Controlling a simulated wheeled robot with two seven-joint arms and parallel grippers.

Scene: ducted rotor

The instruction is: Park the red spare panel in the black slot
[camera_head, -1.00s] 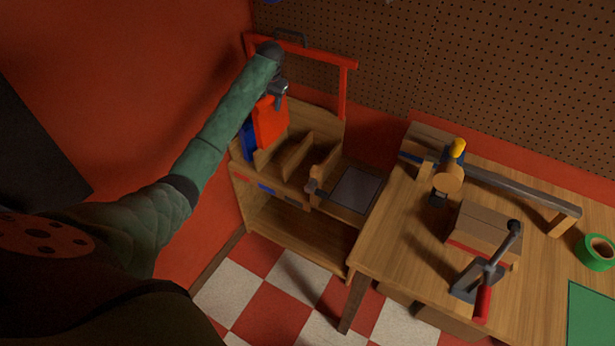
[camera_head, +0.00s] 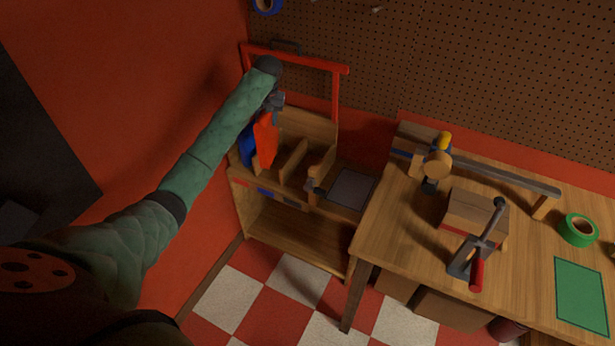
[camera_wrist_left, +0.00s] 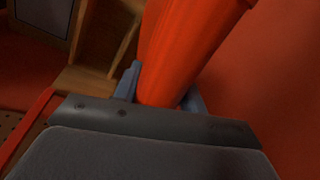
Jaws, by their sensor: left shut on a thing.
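The red panel (camera_head: 265,138) is held upright at the left part of the wooden slotted rack (camera_head: 292,207), beside a blue panel (camera_head: 246,148). My left gripper (camera_head: 274,104) is shut on the red panel's upper part; the panel (camera_wrist_left: 187,45) also fills the middle of the left wrist view between the fingers (camera_wrist_left: 160,92). The panel's lower edge is close to the rack's dividers; I cannot tell whether it is inside a slot. The slot by the dark mark (camera_head: 291,199) on the rack's front, right of the red and blue marks, looks empty. My right gripper is out of view.
Wooden dividers (camera_head: 293,160) stand right of the panel. A red frame bar (camera_head: 300,59) rises behind the rack. A grey plate (camera_head: 351,187) lies at its right. The workbench (camera_head: 400,225) holds a clamp, a box and green tape.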

